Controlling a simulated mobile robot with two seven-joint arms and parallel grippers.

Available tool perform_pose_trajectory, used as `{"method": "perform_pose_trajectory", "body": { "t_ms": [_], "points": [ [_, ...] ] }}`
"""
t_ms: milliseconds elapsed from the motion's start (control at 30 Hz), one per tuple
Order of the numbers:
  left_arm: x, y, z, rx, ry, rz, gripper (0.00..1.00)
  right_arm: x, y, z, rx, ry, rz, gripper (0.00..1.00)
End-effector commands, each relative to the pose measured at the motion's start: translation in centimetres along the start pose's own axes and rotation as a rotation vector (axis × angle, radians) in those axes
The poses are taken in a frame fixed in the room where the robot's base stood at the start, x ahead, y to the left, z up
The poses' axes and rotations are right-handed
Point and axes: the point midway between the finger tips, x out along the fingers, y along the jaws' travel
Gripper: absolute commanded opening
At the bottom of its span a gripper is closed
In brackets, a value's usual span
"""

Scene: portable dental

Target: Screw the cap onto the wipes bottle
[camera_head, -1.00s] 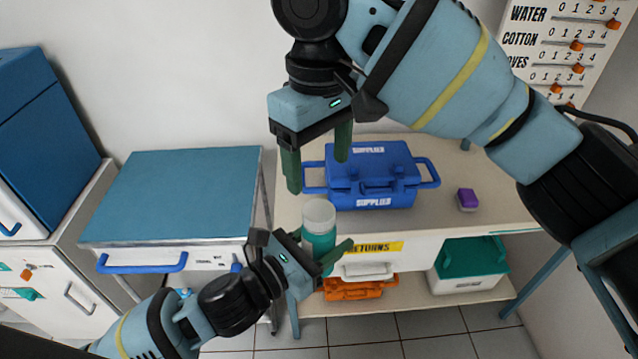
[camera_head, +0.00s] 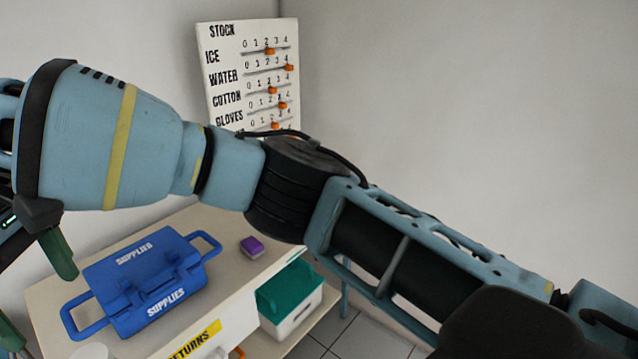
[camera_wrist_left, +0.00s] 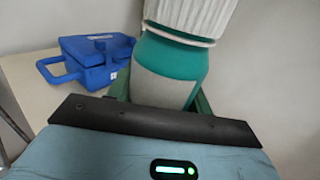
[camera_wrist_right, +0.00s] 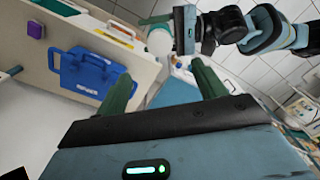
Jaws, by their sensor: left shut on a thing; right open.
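The wipes bottle (camera_wrist_left: 167,72) is teal with a grey-white band, held between the green fingers of my left gripper (camera_wrist_left: 160,95). The white ribbed cap (camera_wrist_left: 190,15) sits on top of the bottle in the left wrist view; how tightly it is seated I cannot tell. In the right wrist view the cap's round white top (camera_wrist_right: 160,42) shows beyond the fingers of my right gripper (camera_wrist_right: 161,70), which is open and empty, apart from the cap. In the head view only one right finger (camera_head: 60,255) shows at the left edge, and the cap's top (camera_head: 90,351) is cut off below.
A blue supplies case (camera_head: 145,285) stands on the beige table (camera_head: 228,262), with a small purple-topped object (camera_head: 251,246) beside it. A teal-lidded box (camera_head: 290,300) is on the lower shelf. A stock board (camera_head: 250,75) hangs on the wall behind my right arm.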

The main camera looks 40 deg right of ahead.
Motion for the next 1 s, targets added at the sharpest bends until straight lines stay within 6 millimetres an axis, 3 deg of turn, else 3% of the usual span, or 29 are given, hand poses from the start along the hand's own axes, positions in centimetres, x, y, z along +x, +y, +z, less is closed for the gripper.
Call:
{"method": "perform_pose_trajectory", "body": {
  "t_ms": [267, 600, 767, 1000],
  "points": [
    [0.0, 0.0, 0.0, 0.000, -0.001, 0.000, 0.00, 3.2, 1.2, -2.0, 0.016, 0.133, -0.108, 0.70],
    [0.0, 0.0, 0.0, 0.000, -0.001, 0.000, 0.00, 10.4, 6.2, -5.5, 0.139, 0.457, -0.261, 0.70],
    [0.0, 0.0, 0.1, 0.000, -0.001, 0.000, 0.00, 14.3, 9.4, -5.8, 0.228, 0.590, -0.278, 0.70],
    [0.0, 0.0, 0.1, 0.000, -0.001, 0.000, 0.00, 21.2, 13.5, -4.2, 0.366, 0.738, -0.248, 0.70]
  ]
}}
